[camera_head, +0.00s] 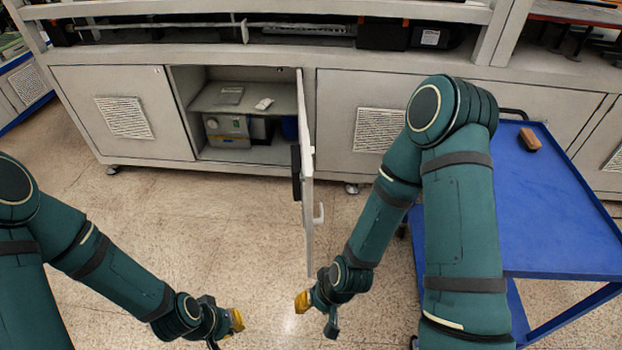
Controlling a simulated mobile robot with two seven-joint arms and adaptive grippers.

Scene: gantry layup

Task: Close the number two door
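A light grey cabinet door (308,190) stands swung open, seen nearly edge-on, and reaches out from the cabinet front toward me. A white handle (319,214) is on its right face and a dark part sits on its left side. I see no number on it. The open compartment (240,165) is to its left. My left gripper (225,332) is open and empty over the floor, left of the door and nearer to me. My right gripper (317,312) is open and empty, just below the door's near end in the picture, apparently apart from it.
The compartment holds a grey device (227,131) and small items on a shelf. Shut panels (125,115) flank it. A blue cart (560,215) with a brown block (530,139) stands at the right, behind my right arm. The floor (235,230) left of the door is clear.

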